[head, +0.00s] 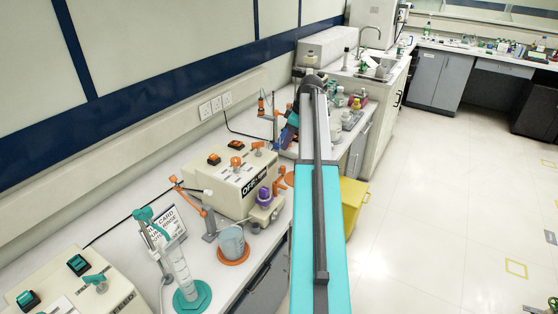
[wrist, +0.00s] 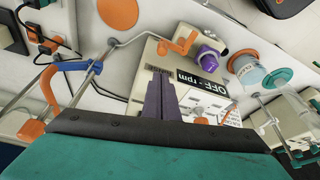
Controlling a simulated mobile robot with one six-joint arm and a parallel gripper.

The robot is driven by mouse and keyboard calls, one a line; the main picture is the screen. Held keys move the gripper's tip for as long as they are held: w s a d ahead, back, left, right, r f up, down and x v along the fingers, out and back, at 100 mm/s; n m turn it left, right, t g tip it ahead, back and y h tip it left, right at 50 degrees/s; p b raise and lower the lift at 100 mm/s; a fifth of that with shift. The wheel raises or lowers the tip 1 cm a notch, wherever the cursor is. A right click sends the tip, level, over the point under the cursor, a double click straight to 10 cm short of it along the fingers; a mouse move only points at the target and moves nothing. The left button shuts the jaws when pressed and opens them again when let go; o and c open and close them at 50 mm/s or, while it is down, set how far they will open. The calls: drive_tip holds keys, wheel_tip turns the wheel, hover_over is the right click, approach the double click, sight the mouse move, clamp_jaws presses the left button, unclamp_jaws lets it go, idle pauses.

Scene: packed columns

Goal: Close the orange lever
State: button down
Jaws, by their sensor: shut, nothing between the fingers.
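An orange bent lever (head: 281,178) sits at the right end of a cream machine (head: 232,184) marked "OFF rpm", beside a purple-capped part (head: 265,194). In the wrist view the lever (wrist: 181,43) shows beyond and a little right of my fingertips, next to the purple part (wrist: 209,58). Smaller orange knobs (head: 237,162) stand on the machine's top; I cannot tell for sure which orange piece is the named lever. My gripper (wrist: 160,75) is shut and empty, above the cream machine and apart from the lever. In the head view my arm partly hides the area behind it.
An orange-and-blue clamp stand (wrist: 48,85) is left of my gripper in the wrist view. A beaker (head: 232,241) on an orange base and a cylinder (head: 180,272) on a teal base stand on the bench.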

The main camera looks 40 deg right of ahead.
drive_tip(key=shift+d+f, duration=0.15)
drive_tip(key=shift+f, duration=0.05)
drive_tip(key=p+x, duration=0.3)
drive_tip(key=x, duration=0.6)
drive_tip(key=shift+f+p, duration=0.3)
drive_tip(key=shift+p, duration=0.1)
